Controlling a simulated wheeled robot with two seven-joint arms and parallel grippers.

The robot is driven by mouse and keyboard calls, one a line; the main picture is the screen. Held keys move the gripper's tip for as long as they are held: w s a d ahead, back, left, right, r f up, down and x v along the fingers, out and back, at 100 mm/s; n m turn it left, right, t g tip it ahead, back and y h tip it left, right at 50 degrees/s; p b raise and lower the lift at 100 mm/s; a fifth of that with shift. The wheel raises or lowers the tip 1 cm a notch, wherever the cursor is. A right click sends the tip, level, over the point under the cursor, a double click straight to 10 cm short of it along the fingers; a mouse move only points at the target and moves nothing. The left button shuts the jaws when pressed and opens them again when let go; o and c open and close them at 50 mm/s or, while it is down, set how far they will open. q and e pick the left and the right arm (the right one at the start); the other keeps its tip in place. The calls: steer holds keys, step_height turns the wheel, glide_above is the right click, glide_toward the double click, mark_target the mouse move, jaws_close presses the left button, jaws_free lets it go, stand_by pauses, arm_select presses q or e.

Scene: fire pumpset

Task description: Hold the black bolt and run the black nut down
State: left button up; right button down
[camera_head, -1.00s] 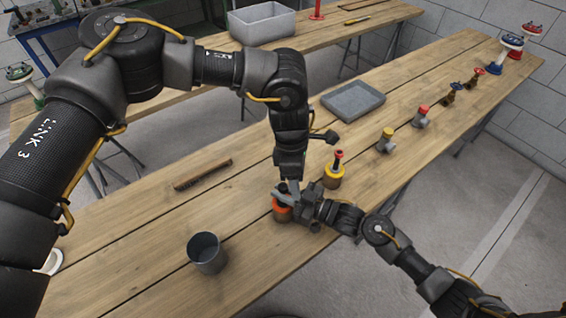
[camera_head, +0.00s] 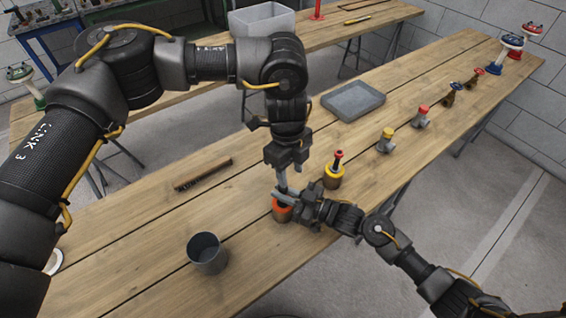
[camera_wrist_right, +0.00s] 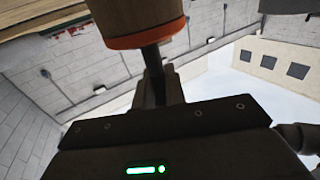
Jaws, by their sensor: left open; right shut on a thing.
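The black bolt (camera_wrist_right: 153,65) shows in the right wrist view as a dark shaft at the orange-rimmed wooden stand (camera_wrist_right: 148,25). That stand (camera_head: 282,211) is near the middle of the table in the head view, mostly behind the grippers. My right gripper (camera_wrist_right: 160,85) is shut on the bolt beside the stand; in the head view it comes in from the right (camera_head: 290,198). My left gripper (camera_head: 284,183) points down directly above the same spot, its jaws open and its fingertips close to my right gripper. The black nut cannot be made out; the grippers hide that place.
A grey cup (camera_head: 207,252) stands in front on the left, and a brown strip (camera_head: 203,174) lies at left. A grey tray (camera_head: 353,101) and several valves are farther back.

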arm_select(q)
steer(key=n, duration=0.6)
steer(key=a+n, duration=0.1)
steer(key=n, duration=0.3)
steer(key=shift+w+r+t+y, duration=0.3)
steer(key=shift+w, duration=0.1)
steer(key=n, duration=0.4)
steer(key=shift+w+a, duration=0.2)
steer(key=shift+a, duration=0.1)
steer(key=n, duration=0.6)
steer(key=shift+w+a, duration=0.1)
steer(key=shift+w, duration=0.05)
steer(key=shift+f, duration=0.1)
steer(key=shift+f, duration=3.9)
